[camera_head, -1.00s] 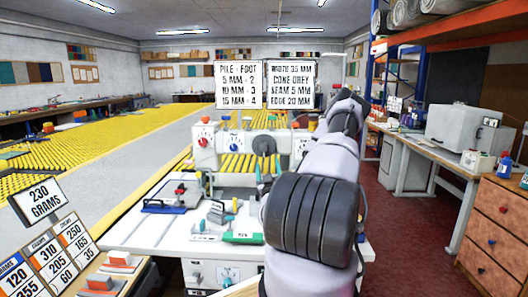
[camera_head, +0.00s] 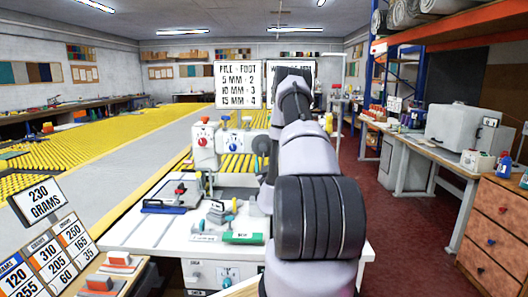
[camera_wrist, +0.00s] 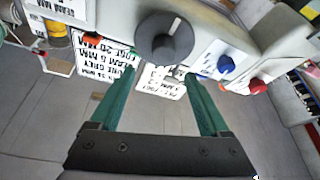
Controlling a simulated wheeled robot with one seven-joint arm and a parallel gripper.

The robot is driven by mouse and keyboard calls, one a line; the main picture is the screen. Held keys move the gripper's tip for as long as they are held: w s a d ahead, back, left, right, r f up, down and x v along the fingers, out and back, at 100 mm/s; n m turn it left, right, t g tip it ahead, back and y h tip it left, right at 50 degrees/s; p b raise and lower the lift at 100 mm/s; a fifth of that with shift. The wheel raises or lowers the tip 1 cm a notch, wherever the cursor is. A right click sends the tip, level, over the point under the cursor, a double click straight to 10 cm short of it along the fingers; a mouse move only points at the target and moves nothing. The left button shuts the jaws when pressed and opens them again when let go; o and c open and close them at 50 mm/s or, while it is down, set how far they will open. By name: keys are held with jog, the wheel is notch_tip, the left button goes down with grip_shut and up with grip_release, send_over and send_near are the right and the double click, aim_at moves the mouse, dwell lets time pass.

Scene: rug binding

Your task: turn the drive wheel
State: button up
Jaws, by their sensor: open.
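The drive wheel appears to be the dark grey round wheel (camera_wrist: 165,38) with a pale mark, on the light front of the machine, at the top of the wrist view. In the head view the wheel (camera_head: 262,145) is partly covered by my arm. My gripper (camera_wrist: 160,74) has two green fingers spread apart with nothing between them. The fingertips point at the machine and lie just below the wheel in the wrist view. I cannot tell whether they touch anything. My arm hides the gripper in the head view.
A blue knob (camera_wrist: 226,64) and a red knob (camera_wrist: 257,86) sit beside the wheel. A sign board (camera_head: 238,85) stands above the machine.

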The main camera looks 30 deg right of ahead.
aim_at(264, 149)
jog(key=x, duration=0.5)
jog(key=f+x, duration=0.1)
jog(key=x, duration=0.1)
jog(key=shift+w+d, duration=0.15)
jog(key=shift+w, duration=0.45)
grip_shut()
